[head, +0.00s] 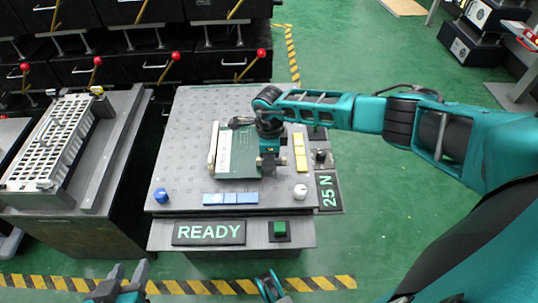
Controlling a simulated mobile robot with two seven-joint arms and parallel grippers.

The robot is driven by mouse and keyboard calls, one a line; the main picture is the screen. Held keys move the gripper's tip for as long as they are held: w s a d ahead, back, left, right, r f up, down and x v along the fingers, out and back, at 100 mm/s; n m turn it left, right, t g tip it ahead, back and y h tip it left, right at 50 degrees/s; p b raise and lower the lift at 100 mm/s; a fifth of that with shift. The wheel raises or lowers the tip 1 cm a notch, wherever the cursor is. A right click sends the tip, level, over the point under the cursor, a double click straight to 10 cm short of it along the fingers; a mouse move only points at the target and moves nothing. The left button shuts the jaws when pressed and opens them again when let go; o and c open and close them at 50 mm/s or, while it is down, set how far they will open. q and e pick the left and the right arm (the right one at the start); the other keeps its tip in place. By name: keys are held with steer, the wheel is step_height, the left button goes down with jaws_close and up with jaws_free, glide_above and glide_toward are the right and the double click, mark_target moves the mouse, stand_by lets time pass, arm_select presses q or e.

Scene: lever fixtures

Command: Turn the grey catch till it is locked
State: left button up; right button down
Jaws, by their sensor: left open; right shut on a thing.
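My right gripper (268,162) reaches down at the right edge of a green board (238,158) on the grey bench. It is shut on what seems to be the grey catch, which the gripper and wrist mostly hide, so its angle cannot be told. The board lies flat, with a pale strip on its left part and a light bar along its left edge. My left gripper (130,273) is open and empty at the bottom left, in front of the bench and away from the board.
The perforated bench top (185,130) carries a blue knob (161,195), a white knob (300,193), blue blocks (230,198) and a yellow block (300,150). A READY sign (209,232), green button (280,229) and 25 N sign (328,191) sit at its edges. A slotted rack (65,140) stands left.

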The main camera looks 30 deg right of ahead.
steer(key=shift+d, duration=0.1)
steer(key=c, duration=1.1)
jaws_free()
step_height(320, 180, up, 13)
steer(key=p, duration=0.3)
steer(key=shift+p, duration=0.4)
